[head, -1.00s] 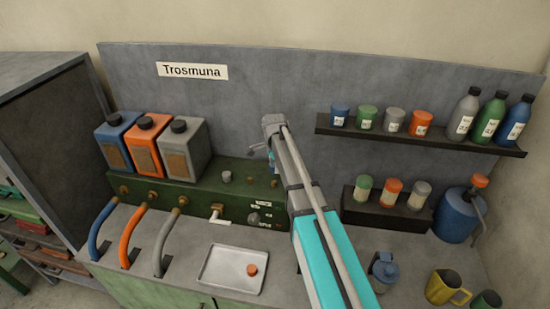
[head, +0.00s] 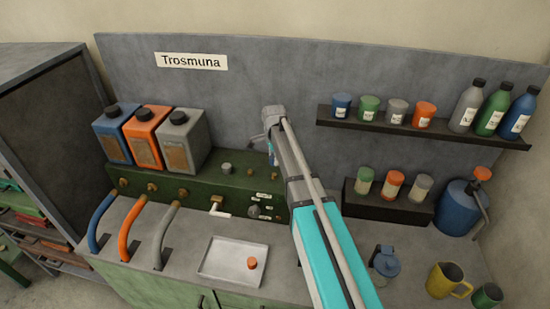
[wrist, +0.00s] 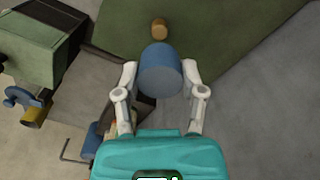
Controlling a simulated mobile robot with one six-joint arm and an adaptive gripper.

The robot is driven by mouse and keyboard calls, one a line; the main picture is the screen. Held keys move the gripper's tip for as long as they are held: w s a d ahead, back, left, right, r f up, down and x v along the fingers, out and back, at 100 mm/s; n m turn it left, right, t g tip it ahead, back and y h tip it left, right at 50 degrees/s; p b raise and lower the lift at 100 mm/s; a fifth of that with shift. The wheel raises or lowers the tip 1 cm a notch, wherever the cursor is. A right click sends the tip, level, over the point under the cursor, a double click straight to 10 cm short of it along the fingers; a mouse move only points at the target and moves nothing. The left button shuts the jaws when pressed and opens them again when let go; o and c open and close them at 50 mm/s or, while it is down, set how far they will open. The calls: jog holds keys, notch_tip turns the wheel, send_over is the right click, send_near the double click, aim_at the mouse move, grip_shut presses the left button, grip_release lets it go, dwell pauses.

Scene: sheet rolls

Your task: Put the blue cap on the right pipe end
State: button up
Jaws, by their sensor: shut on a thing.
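My gripper (wrist: 160,78) is shut on the blue cap (wrist: 160,70), which sits between its two fingertips in the wrist view. A brass pipe end (wrist: 160,28) on the green panel shows just beyond the cap, with a visible gap in the picture. In the head view, the arm hides most of my gripper, which is near the right part of the green unit (head: 200,190). A brass pipe end (head: 277,174) shows beside it there. Another brass pipe end (head: 250,172) is to its left, and a grey cap (head: 227,168) stands further left.
A metal tray (head: 225,255) with an orange cap (head: 252,263) lies on the bench. Hoses (head: 133,230) and a lever tap (head: 217,205) stick out from the green unit's front. Shelves (head: 420,133) with jars and bottles are to the right.

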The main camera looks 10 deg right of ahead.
aim_at(274, 174)
jog(key=shift+f+b, duration=3.7)
jog(key=shift+f, duration=0.15)
jog(key=o, duration=1)
jog(key=shift+r, duration=0.1)
